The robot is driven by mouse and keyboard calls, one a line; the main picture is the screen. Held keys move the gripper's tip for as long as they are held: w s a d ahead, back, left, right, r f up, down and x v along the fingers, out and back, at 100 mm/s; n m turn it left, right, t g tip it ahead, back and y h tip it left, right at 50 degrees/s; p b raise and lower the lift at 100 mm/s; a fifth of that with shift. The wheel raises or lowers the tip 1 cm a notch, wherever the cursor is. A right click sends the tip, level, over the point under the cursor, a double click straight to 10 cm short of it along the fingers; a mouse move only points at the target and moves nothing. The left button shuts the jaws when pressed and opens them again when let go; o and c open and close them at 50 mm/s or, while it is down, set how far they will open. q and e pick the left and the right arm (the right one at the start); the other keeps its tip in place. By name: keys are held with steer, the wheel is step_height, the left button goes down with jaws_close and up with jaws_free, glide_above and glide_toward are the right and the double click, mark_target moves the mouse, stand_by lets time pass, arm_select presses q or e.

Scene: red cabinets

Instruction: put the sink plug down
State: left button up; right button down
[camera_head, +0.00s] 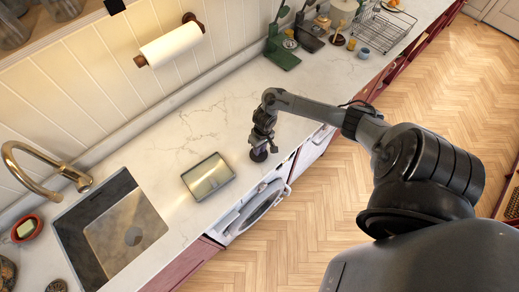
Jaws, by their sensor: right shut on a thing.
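The sink plug (258,155) is a small dark round piece at the tip of my right gripper (262,140). My right gripper is shut on it, at or just above the white marble counter near its front edge. Whether the plug touches the counter cannot be told. The sink (72,227) is at the lower left, with its drain in the basin floor. My left gripper is not in view.
A metal tin (208,177) lies on the counter left of my right gripper. A brass faucet (50,165) arches over the sink. A dish rack (383,24) and green items (281,50) stand farther back.

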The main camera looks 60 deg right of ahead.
steer(key=shift+f, duration=0.5)
steer(key=c, duration=1)
jaws_free()
steer(key=shift+f, duration=0.1)
